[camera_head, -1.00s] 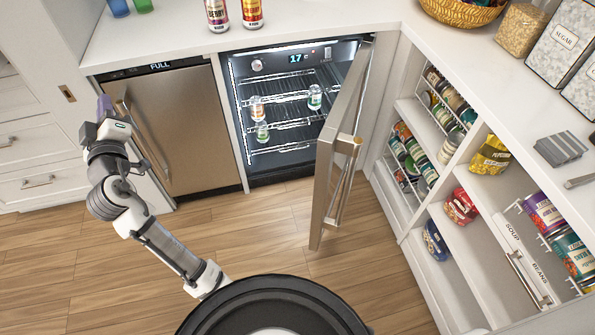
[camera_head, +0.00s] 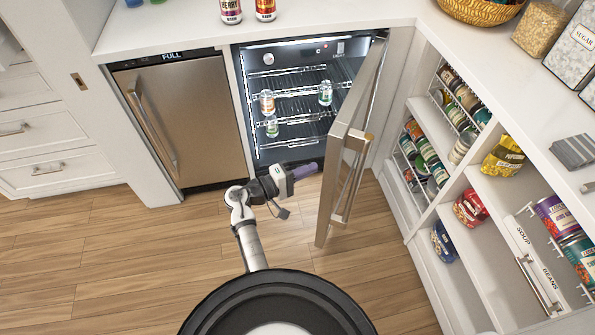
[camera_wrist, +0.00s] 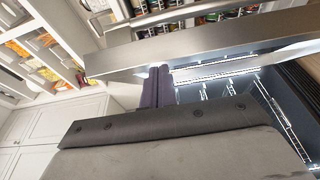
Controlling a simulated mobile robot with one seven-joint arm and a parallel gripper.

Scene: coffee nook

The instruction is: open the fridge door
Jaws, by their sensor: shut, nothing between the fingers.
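The fridge (camera_head: 290,147) is lit inside and holds a few cans on wire racks. Its steel door (camera_head: 341,135) stands well open, swung out toward me from hinges on the right. The door handle (camera_head: 351,180) is on the door's outer, right side. My gripper (camera_head: 314,169) is shut and empty, on the inner side of the door, low and close to its free edge. In the wrist view my purple fingers (camera_wrist: 158,82) are together just below the door edge (camera_wrist: 200,52); whether they touch it I cannot tell.
A steel appliance (camera_head: 184,120) marked FULL stands left of the fridge. Open pantry shelves (camera_head: 480,190) with cans and bags stand right of the door. The wooden floor (camera_head: 130,260) is clear. Two cans (camera_head: 265,8) stand on the counter.

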